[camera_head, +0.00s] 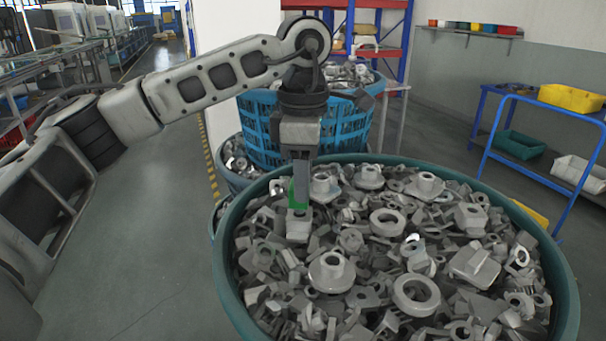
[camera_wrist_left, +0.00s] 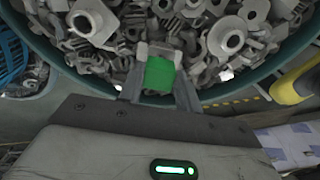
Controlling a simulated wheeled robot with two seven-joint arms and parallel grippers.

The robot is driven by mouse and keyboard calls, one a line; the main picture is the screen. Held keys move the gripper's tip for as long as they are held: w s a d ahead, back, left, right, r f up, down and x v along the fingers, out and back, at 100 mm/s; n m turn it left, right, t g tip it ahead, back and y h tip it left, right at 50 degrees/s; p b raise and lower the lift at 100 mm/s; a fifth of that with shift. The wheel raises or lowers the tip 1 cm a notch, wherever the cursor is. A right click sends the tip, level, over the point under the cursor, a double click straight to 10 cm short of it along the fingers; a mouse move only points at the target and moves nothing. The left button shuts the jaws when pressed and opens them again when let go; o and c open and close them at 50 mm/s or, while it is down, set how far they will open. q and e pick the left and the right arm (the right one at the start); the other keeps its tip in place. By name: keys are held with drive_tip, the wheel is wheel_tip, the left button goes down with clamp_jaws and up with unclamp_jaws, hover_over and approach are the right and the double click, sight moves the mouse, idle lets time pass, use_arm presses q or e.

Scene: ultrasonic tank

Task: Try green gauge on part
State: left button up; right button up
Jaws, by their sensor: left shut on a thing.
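My left gripper (camera_head: 300,188) points straight down over the left side of the tub. It is shut on the green gauge (camera_head: 292,191), which shows as a green strip beside the finger. In the left wrist view the green gauge (camera_wrist_left: 159,75) sits between the two fingertips (camera_wrist_left: 160,92). A grey block-shaped part (camera_head: 298,224) lies directly below the gauge, on top of the heap. In the wrist view a pale part edge (camera_wrist_left: 156,50) shows just beyond the gauge. I cannot tell whether gauge and part touch. My right gripper is not in view.
The large teal tub (camera_head: 571,300) is full of loose grey metal parts, with flanged and ring-shaped pieces on top. A blue basket (camera_head: 345,128) of parts stands behind it. A blue-framed rack (camera_head: 540,135) with bins stands at right. The floor at left is clear.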

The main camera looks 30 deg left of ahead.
use_arm(q)
drive_tip(key=shift+f+b, duration=0.75)
drive_tip(key=shift+f, duration=0.25)
idle(0.4)
drive_tip(key=shift+r, duration=0.2)
idle(1.0)
drive_tip(key=shift+r+p, duration=0.7)
drive_tip(key=shift+p, duration=0.05)
drive_tip(key=shift+r+p, duration=1.1)
drive_tip(key=shift+r, duration=0.35)
